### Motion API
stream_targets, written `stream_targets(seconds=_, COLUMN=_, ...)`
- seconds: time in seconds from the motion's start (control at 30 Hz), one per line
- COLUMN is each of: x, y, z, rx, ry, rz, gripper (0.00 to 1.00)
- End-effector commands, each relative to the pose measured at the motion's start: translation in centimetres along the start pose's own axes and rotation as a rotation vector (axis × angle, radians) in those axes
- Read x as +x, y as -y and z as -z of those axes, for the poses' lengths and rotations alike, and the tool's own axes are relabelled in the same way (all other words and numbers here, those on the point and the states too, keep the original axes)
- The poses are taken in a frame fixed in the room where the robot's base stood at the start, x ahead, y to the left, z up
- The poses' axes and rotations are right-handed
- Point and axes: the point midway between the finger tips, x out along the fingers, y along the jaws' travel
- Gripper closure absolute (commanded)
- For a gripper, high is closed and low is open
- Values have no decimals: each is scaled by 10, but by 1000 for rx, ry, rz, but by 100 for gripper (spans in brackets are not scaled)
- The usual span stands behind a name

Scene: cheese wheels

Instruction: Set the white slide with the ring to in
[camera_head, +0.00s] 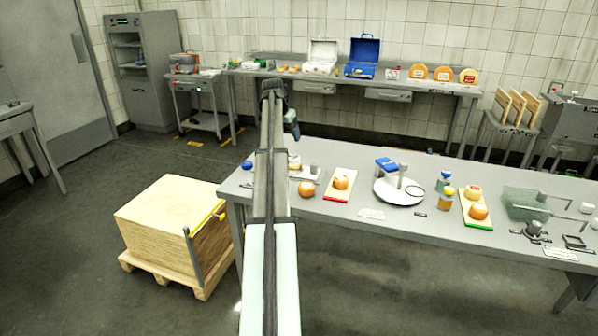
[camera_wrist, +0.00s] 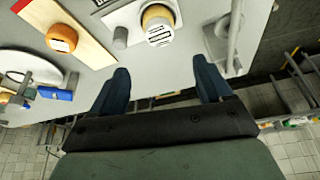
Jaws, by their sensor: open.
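I cannot clearly make out a white slide with a ring. My arm hides part of the table's left end.
A red-edged board (camera_head: 338,186) with orange cheese lies right of my arm. A blue box (camera_head: 386,165), bottles (camera_head: 444,182), a green-edged board (camera_head: 477,218) and a glassy block (camera_head: 524,204) stand further right. A wooden crate (camera_head: 150,227) sits on the floor at left.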

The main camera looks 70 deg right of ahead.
Motion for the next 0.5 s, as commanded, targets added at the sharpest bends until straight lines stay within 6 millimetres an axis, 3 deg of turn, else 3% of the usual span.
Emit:
stream_targets(seconds=0.07, x=0, y=0, z=0, rx=0, ry=0, rz=0, gripper=21)
stream_targets(seconds=0.17, x=1, y=-2, z=0, rx=10, ry=1, rz=-4, gripper=29)
stream_targets(seconds=0.3, x=9, y=-26, z=4, rx=129, ry=5, rz=-54, gripper=41)
stream_targets(seconds=0.5, x=19, y=-60, z=9, rx=325, ry=3, rz=-136, gripper=41)
